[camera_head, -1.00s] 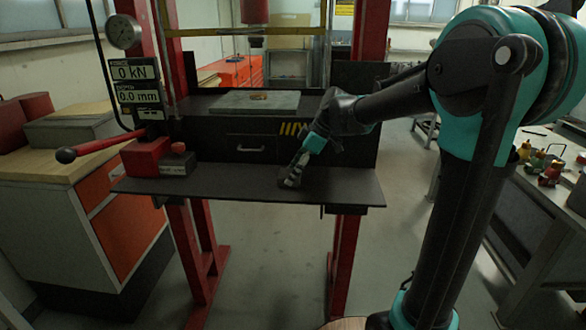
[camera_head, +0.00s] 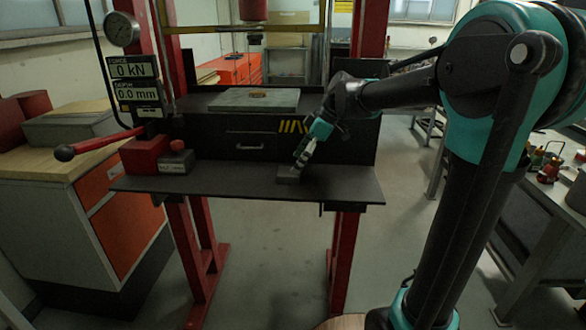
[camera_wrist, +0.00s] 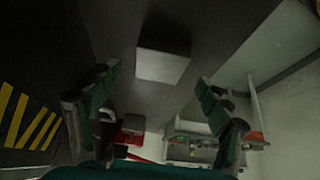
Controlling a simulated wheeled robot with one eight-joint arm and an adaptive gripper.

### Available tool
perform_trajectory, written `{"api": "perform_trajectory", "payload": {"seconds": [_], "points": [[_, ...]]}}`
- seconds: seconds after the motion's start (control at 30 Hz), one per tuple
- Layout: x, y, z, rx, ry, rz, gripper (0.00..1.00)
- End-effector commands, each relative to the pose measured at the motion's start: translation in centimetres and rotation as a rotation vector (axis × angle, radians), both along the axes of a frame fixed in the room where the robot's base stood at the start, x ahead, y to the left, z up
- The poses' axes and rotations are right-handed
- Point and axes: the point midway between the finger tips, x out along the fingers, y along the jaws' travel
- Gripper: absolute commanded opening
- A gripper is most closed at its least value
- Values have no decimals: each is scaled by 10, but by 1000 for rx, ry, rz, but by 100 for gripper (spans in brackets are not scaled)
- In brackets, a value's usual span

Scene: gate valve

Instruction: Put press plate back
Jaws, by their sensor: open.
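A small grey block, which looks like the press plate (camera_head: 289,174), lies flat on the dark front shelf (camera_head: 220,184) of the press, right of centre. In the wrist view the same block (camera_wrist: 163,64) shows whole beyond the fingertips, with clear space on both sides. My gripper (camera_head: 299,161) is open and empty, tilted down just above the block. Both fingers show apart in the wrist view (camera_wrist: 158,80), and nothing is between them.
A red box and lever (camera_head: 146,154) stand at the shelf's left. Red uprights flank the bed.

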Motion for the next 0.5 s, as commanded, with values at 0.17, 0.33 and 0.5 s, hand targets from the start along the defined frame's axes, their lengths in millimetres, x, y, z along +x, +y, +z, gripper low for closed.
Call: {"api": "perform_trajectory", "payload": {"seconds": [0.17, 0.33, 0.5], "points": [[-1, -20, 33, 0, 1, -3, 79], [-1, -33, 57, 0, 0, -2, 79], [-1, -40, 69, 0, -1, 0, 79]]}}
